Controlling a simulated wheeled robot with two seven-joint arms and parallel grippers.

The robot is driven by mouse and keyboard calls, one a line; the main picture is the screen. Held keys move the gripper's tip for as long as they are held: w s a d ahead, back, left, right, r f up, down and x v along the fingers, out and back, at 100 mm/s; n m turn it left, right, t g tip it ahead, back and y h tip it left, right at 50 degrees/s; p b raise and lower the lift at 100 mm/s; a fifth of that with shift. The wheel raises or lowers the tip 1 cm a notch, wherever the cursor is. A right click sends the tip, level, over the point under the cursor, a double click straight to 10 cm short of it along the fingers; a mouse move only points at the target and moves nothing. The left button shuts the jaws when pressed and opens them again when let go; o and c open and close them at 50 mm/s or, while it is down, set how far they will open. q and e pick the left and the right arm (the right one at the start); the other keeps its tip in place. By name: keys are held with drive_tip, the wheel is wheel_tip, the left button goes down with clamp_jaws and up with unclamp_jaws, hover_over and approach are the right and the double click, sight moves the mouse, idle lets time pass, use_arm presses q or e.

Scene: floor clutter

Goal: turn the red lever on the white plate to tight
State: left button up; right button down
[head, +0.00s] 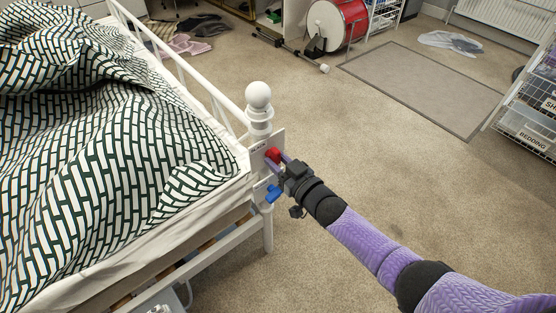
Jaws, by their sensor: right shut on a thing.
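The white plate (258,157) stands upright at the corner post of the white bed frame. The red lever (272,155) is on the upper part of the plate. A blue lever (273,194) shows lower down. My right gripper (280,161) reaches in from the lower right and is shut on the red lever. Its fingers cover part of the lever, and the plate's markings are too small to read. My left gripper is not in view.
The bed with a green-and-white patterned cover (110,150) fills the left side. A white ball-topped bedpost (259,97) rises just behind the plate. A red drum (338,24) and a wire basket rack (530,105) stand farther off. The carpet to the right is mostly clear.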

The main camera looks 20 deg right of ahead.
drive_tip(key=shift+f, duration=0.1)
drive_tip(key=c, duration=0.6)
unclamp_jaws()
drive_tip(key=shift+o, duration=0.2)
use_arm(q)
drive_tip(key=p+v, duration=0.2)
drive_tip(key=p, duration=0.1)
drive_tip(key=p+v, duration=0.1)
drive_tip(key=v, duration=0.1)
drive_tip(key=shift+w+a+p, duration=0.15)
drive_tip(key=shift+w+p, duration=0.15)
use_arm(e)
drive_tip(key=v, duration=1)
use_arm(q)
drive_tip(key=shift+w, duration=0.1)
